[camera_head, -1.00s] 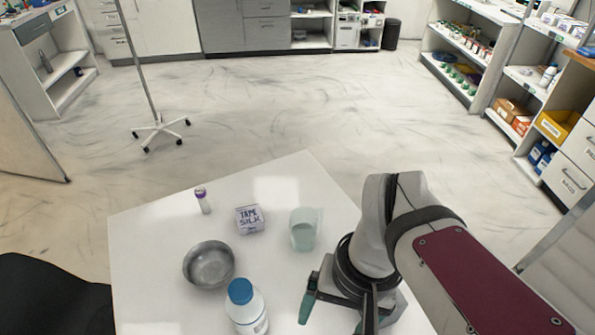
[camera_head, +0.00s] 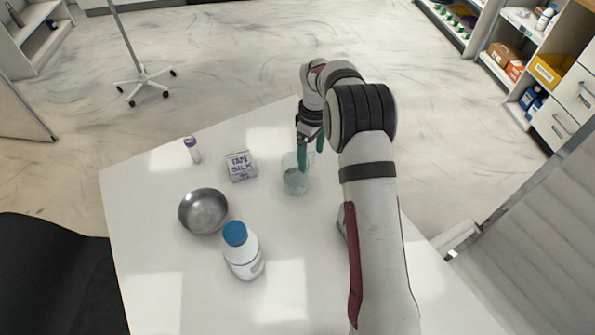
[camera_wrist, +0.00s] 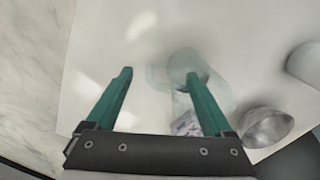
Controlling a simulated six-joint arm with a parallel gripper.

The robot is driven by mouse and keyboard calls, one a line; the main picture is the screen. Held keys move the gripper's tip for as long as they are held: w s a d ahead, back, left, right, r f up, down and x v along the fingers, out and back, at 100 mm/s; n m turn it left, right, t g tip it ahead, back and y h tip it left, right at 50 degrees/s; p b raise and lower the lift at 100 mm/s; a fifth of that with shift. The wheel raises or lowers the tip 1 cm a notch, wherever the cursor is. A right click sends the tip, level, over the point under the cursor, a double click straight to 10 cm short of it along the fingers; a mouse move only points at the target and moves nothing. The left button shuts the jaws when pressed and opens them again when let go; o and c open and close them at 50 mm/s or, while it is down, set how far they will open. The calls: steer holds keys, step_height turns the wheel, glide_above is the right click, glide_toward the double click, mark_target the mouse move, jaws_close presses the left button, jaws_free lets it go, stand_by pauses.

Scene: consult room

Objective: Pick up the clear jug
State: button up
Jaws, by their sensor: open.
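The clear jug (camera_head: 294,181) stands upright on the white table, right of the tape box. It looks faintly tinted and see-through. My gripper (camera_head: 310,160) is above the table at the jug's far right side, with green fingers pointing down. One finger overlaps the jug in the head view; I cannot tell whether they touch. In the wrist view my gripper (camera_wrist: 158,75) is open with its fingers wide apart. The jug (camera_wrist: 178,68) shows there by the right finger, which covers part of it. Nothing is held.
A chair (camera_head: 540,215) is at right.

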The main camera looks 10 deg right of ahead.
steer(key=f, duration=0.5)
steer(key=shift+a+f, duration=0.2)
steer(key=shift+f, duration=0.1)
steer(key=shift+r, duration=0.1)
jaws_close()
